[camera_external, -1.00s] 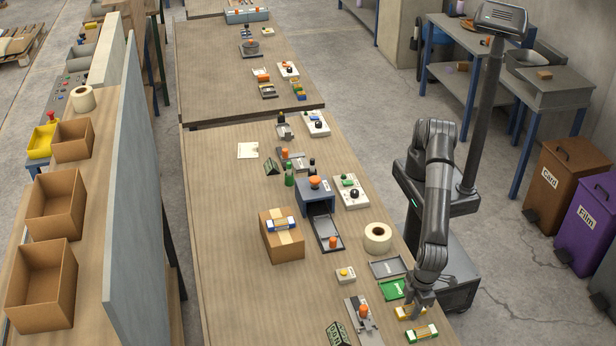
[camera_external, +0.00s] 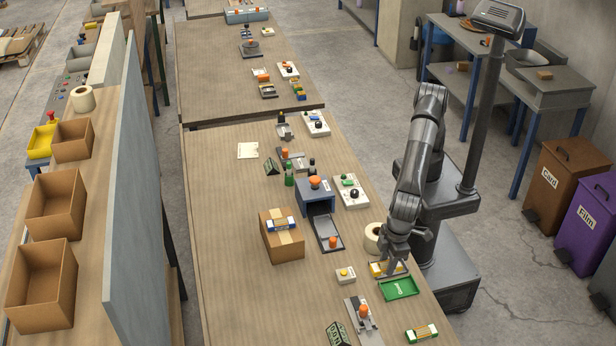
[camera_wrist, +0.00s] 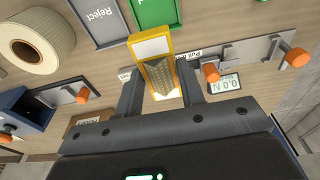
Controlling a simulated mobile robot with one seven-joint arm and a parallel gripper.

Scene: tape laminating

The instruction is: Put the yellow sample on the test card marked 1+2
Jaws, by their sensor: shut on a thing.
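The yellow sample (camera_external: 378,269), a flat piece with a yellow frame, is between my gripper's fingers (camera_external: 394,261). In the wrist view it is a yellow frame with a pale window (camera_wrist: 151,47) and a ribbed part below. My gripper (camera_wrist: 160,84) is shut on it there, one finger on each side. In the external view they are over the grey tray beside the green tray; the gap beneath is hard to judge. I cannot make out a 1+2 mark on any card. A pale flat card (camera_external: 247,150) lies farther back.
A grey Reject tray (camera_wrist: 103,17) and a green tray (camera_external: 398,288) are close by. A tape roll (camera_external: 374,237) stands behind the gripper. The table's left part is mostly clear.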

